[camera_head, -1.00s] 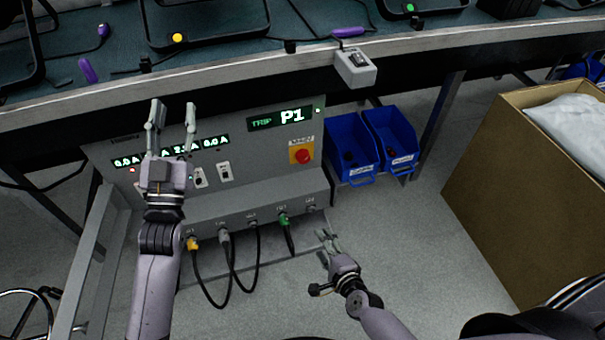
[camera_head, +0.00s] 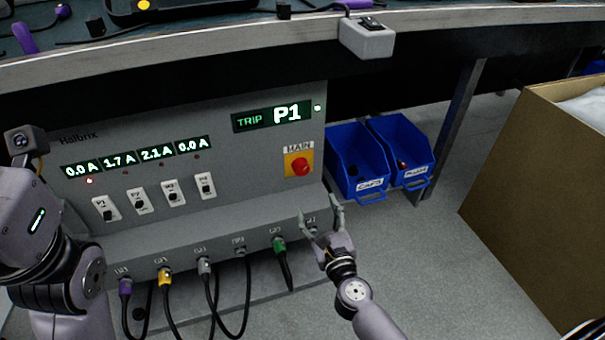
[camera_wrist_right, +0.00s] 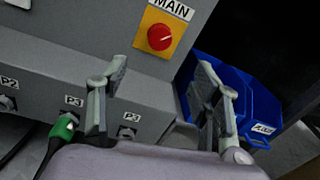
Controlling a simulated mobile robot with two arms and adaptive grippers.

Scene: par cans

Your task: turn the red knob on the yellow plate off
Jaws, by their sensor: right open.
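The red knob (camera_head: 300,167) sits on the yellow plate (camera_head: 291,159), under the label MAIN, at the right of the grey panel's front. In the right wrist view, the knob (camera_wrist_right: 160,37) is above my fingers, with a faint pale mark on its face. The plate (camera_wrist_right: 178,24) surrounds it. My right gripper (camera_head: 320,210) is open and empty, below and slightly right of the knob, apart from it. Its spread fingers show in the right wrist view (camera_wrist_right: 161,78). My left arm is at the left edge; its fingers are out of view.
The grey panel (camera_head: 225,130) has several switches and a display (camera_head: 272,118) reading TRIP P1. Cables, one with a green plug (camera_head: 279,245), hang from its lower ledge. Blue bins (camera_head: 356,165) are right of the panel. A cardboard box (camera_head: 540,190) stands at the right. The bench edge (camera_head: 250,45) overhangs.

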